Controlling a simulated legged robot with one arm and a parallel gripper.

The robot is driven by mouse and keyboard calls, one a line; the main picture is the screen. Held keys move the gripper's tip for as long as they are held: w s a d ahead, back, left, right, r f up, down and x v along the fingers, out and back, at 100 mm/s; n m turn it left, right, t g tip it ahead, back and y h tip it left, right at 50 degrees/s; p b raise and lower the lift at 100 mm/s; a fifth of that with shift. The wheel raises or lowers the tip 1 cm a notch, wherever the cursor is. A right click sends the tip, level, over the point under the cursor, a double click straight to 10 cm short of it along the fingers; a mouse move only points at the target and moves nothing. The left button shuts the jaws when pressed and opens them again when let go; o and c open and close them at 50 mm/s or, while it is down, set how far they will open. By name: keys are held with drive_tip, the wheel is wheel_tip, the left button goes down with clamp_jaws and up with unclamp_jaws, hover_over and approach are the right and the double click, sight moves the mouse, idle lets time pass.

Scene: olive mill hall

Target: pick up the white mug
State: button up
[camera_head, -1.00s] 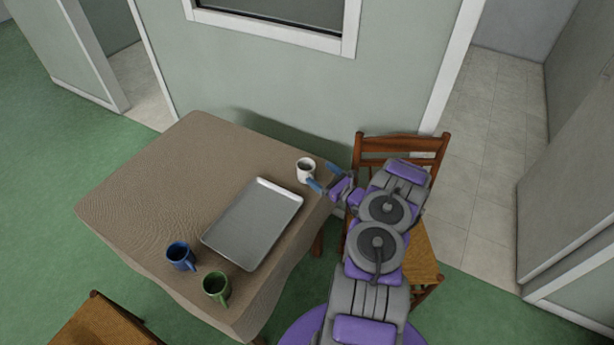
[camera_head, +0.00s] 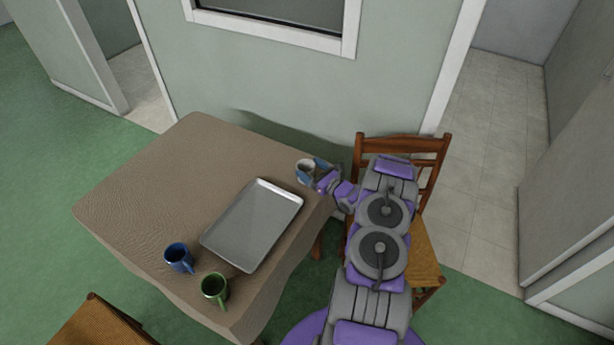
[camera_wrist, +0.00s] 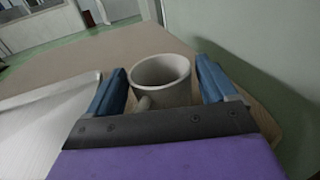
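The white mug (camera_head: 304,171) stands upright near the table's right corner, beside the grey tray. In the wrist view the mug (camera_wrist: 164,80) sits between my two blue fingers, with its handle toward my palm at lower left. My gripper (camera_head: 311,172) reaches it from the right, and the fingers are spread on either side of it. In the wrist view my gripper (camera_wrist: 162,88) is open, with a gap at the left finger and a small one at the right. The lower part of the mug is hidden by my palm.
The grey tray (camera_head: 252,225) lies left of the mug on the cloth-covered table (camera_head: 150,190). A blue mug (camera_head: 179,259) and a green mug (camera_head: 214,287) stand near the front edge. A wooden chair (camera_head: 425,255) stands at right, and the wall is close behind. The table's left side is clear.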

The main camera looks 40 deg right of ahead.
drive_tip(key=c, duration=0.9)
drive_tip(key=shift+r, duration=0.1)
drive_tip(key=shift+c, duration=0.2)
